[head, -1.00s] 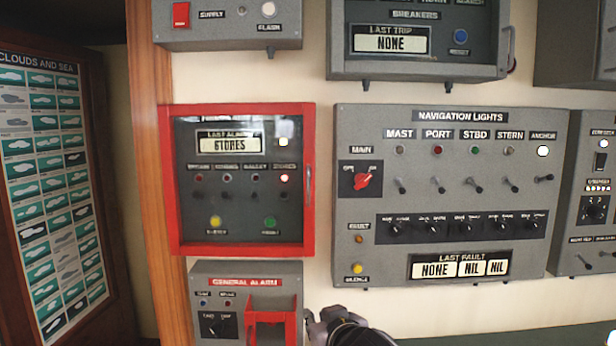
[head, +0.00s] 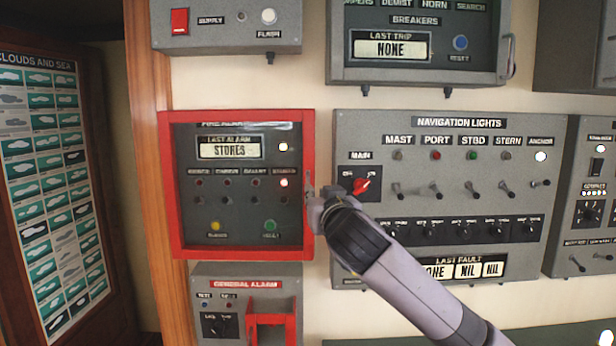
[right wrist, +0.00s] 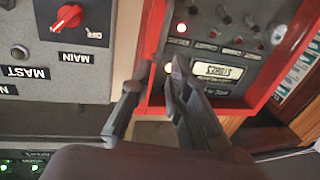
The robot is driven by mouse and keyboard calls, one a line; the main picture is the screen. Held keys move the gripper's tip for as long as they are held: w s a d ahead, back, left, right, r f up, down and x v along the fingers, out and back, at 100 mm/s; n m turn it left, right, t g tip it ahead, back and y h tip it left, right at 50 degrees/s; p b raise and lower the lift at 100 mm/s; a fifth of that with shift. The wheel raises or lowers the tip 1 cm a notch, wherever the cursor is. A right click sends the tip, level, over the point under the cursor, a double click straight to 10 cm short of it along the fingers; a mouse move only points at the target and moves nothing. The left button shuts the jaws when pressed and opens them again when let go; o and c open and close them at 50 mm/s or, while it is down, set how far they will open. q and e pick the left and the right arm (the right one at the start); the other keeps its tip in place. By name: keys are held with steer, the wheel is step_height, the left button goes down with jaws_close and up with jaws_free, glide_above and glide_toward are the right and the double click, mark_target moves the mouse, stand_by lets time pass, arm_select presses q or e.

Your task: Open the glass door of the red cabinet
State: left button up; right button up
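The red cabinet (head: 166,190) is the fire alarm box on the wall, left of centre in the head view. Its glass door (head: 242,183) looks closed, with lit lamps and a "STORES" label behind the glass. The slim door handle (head: 309,183) is on the right edge, partly hidden by my gripper. My right gripper (head: 319,190) is at that edge, by the handle. In the right wrist view its two fingers (right wrist: 153,85) are apart, in front of the cabinet's red frame (right wrist: 152,48). I cannot make out the handle between them. My left gripper is out of view.
The navigation lights panel (head: 440,125) is close on the right, partly behind my right arm. The general alarm box (head: 250,283) with a red guard is just below. Grey boxes hang above. A cloud chart (head: 55,190) is at far left.

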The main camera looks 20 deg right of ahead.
steer(key=w+p, duration=0.1)
steer(key=w, duration=0.2)
steer(key=w+p, duration=0.1)
steer(key=w, duration=0.2)
steer(key=w+p, duration=0.2)
steer(key=w, duration=0.1)
steer(key=shift+w+d, duration=0.15)
steer(key=shift+d, duration=0.25)
steer(key=shift+c, duration=0.5)
jaws_close()
